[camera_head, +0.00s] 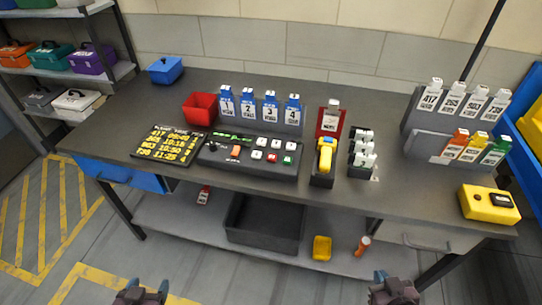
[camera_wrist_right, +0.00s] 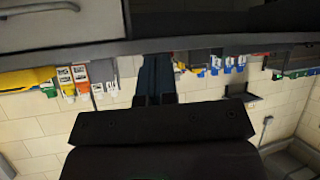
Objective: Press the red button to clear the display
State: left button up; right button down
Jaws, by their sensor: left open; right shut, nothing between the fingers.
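A dark control panel (camera_head: 250,173) lies on the grey table. The red button (camera_head: 272,157) is in its lower row, between a white and a green button (camera_head: 287,160). A small display (camera_head: 232,138) with green characters is at the panel's upper left; its text is too small to read. My left gripper (camera_head: 141,291) is open at the bottom edge of the head view, in front of the table. My right gripper (camera_head: 394,289) is shut and empty at the bottom, right of the panel and apart from it. Its fingers also show in the right wrist view (camera_wrist_right: 155,92).
A black board (camera_head: 170,144) with yellow times lies left of the panel. A yellow scanner (camera_head: 325,155) stands right of it, and a red bin (camera_head: 200,109) behind it. Numbered blue bottles stand in a rack (camera_head: 289,125). The lower shelf (camera_head: 182,217) holds a dark tray (camera_head: 264,239).

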pick_arm(q)
jog(key=shift+s+f, duration=0.15)
jog(key=shift+s, duration=0.15)
